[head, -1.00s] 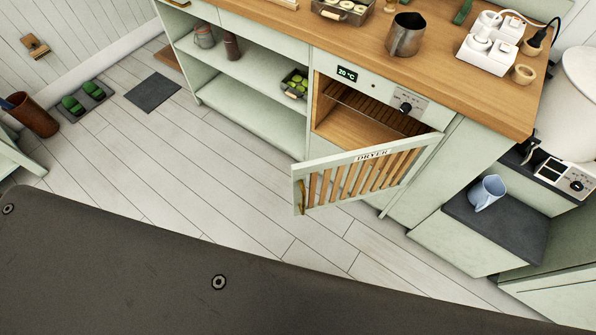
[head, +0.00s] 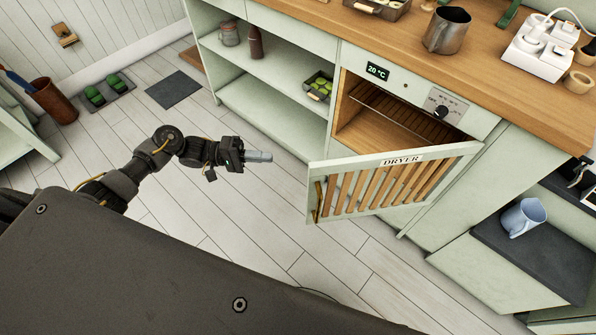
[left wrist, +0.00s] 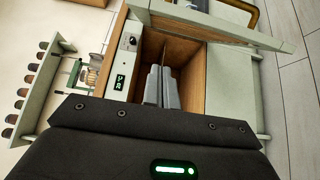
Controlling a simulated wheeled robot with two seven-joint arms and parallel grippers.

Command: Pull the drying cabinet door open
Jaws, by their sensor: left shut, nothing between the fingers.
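The drying cabinet door (head: 395,166), pale green with wooden slats and a "DRYER" label, stands swung wide open from the cabinet (head: 415,88). Its brass handle (head: 318,198) is at the door's free left edge. Inside, a wooden compartment (head: 362,132) with a slatted rack shows. My left gripper (head: 268,156) is shut and empty, in the air to the left of the door and apart from it. In the left wrist view its fingers (left wrist: 161,88) are together in front of the open compartment, and the door (left wrist: 205,22) crosses the top. My right gripper is not in view.
A wooden worktop (head: 490,55) above the cabinet bears a metal jug (head: 447,32) and a white socket block (head: 543,48). Open shelves (head: 270,68) stand left of the dryer. A blue jug (head: 523,217) sits at the right. The plank floor (head: 250,235) left of the door is clear.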

